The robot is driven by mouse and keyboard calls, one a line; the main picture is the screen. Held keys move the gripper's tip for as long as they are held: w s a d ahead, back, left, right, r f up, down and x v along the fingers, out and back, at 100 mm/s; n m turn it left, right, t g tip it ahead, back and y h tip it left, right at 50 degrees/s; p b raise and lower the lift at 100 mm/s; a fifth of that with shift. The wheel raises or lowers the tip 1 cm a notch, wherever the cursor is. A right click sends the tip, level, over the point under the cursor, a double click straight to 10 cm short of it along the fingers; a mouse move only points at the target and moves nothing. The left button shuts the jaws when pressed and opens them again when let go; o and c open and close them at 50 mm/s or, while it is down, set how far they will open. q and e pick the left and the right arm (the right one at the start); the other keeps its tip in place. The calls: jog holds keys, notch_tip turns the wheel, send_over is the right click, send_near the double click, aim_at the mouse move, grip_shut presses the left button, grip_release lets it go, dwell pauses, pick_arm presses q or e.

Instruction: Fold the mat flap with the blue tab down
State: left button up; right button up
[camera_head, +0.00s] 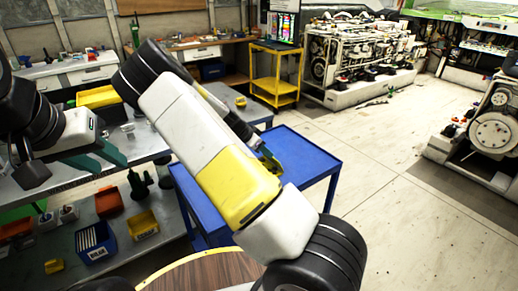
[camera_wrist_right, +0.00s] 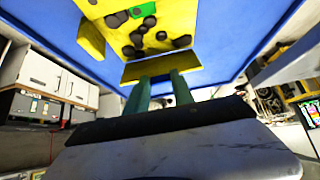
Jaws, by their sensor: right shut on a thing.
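The yellow mat (camera_wrist_right: 160,40) lies on the blue table and shows in the right wrist view with dark round pieces and a green piece on it. A yellow flap (camera_wrist_right: 162,67) stands at its near edge, at the green fingertips of my right gripper (camera_wrist_right: 158,84), which is shut on it. Another yellow flap (camera_wrist_right: 91,37) stands at the mat's left side. I cannot make out a blue tab. In the head view my right arm hides most of the mat; the right gripper (camera_head: 268,160) is over the blue table. My left gripper (camera_head: 108,163) is open and empty at the left.
The blue table (camera_head: 310,153) has bare top to the right of my right arm. A grey bench (camera_head: 150,148) with bins beneath stands left. A round wooden top (camera_head: 205,272) is at the bottom. A yellow cart (camera_head: 275,75) stands behind. The floor at right is clear.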

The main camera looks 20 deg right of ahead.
jog(key=o, duration=0.7)
jog(key=shift+a, duration=0.15)
jog(key=shift+s+a+f, duration=0.1)
jog(key=shift+s+a, duration=0.15)
jog(key=shift+a, duration=0.5)
jog(key=shift+s+a+f, duration=0.1)
jog(key=shift+s+a, duration=0.1)
jog(key=shift+a, duration=0.6)
jog(key=shift+s+a, duration=0.25)
jog(key=shift+a, duration=0.5)
jog(key=shift+r, duration=0.1)
jog(key=shift+r, duration=3.95)
